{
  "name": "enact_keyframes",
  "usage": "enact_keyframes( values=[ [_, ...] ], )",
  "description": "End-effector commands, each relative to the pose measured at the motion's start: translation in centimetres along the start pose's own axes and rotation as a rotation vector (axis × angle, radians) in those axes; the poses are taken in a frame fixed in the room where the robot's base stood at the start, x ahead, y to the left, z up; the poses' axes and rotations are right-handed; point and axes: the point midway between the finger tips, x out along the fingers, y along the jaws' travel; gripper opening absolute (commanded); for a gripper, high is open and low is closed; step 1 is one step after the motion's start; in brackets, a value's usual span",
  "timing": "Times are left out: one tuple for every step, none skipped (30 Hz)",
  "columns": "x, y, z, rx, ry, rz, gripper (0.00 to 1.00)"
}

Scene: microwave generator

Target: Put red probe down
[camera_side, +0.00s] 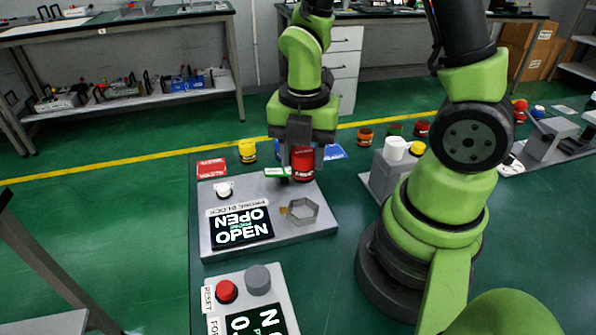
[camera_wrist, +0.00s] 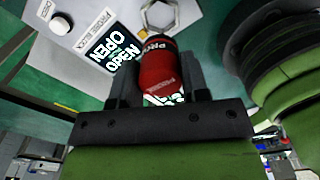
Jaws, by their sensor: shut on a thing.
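The red probe (camera_side: 303,164) is held upright in my gripper (camera_side: 297,160) at the back right part of the probe block. In the wrist view the red probe (camera_wrist: 160,68) sits between the two dark fingers of my gripper (camera_wrist: 160,85), with white lettering on its side. The grey probe block (camera_side: 290,238) has a screen (camera_side: 241,227) reading OPEN and a hexagonal metal holder (camera_side: 299,211). The holder lies in front of the probe and looks empty. I cannot tell whether the probe touches the block.
A white knob (camera_side: 223,190) stands on the block's left. A red pad (camera_side: 211,168), a yellow pot (camera_side: 247,151) and a blue pad (camera_side: 335,152) lie behind. A control box with a red button (camera_side: 226,291) is in front. A grey stand with a white cylinder (camera_side: 395,148) is at right.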

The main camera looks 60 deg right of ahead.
Motion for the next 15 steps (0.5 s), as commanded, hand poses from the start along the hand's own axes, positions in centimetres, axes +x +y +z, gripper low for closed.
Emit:
enact_keyframes(
  values=[
    [-0.4,0.1,0.0,0.014,-0.001,0.004,0.14],
    [-0.6,0.2,0.0,0.03,-0.001,0.004,0.14],
    [-0.8,0.3,0.1,0.062,-0.001,0.002,0.14],
    [-0.9,0.4,0.1,0.094,-0.001,0.003,0.14],
    [-1.0,0.6,0.1,0.134,-0.001,0.003,0.14],
    [-1.1,0.9,0.2,0.2,-0.001,0.003,0.14],
    [-1.2,1.1,0.2,0.258,-0.001,0.002,0.14],
    [-1.4,1.4,0.2,0.322,-0.001,0.002,0.14],
    [-1.5,1.7,0.3,0.414,-0.001,0.002,0.14],
    [-1.6,2.0,0.3,0.488,-0.001,0.002,0.14],
    [-1.8,2.3,0.3,0.563,-0.001,0.002,0.14],
    [-2.0,2.7,0.4,0.664,-0.001,0.002,0.14],
    [-2.1,3.0,0.4,0.741,-0.001,0.002,0.14],
    [-2.2,3.3,0.5,0.817,-0.001,0.002,0.14],
    [-2.5,3.7,0.5,0.92,0.0,0.003,0.14]
  ],
)
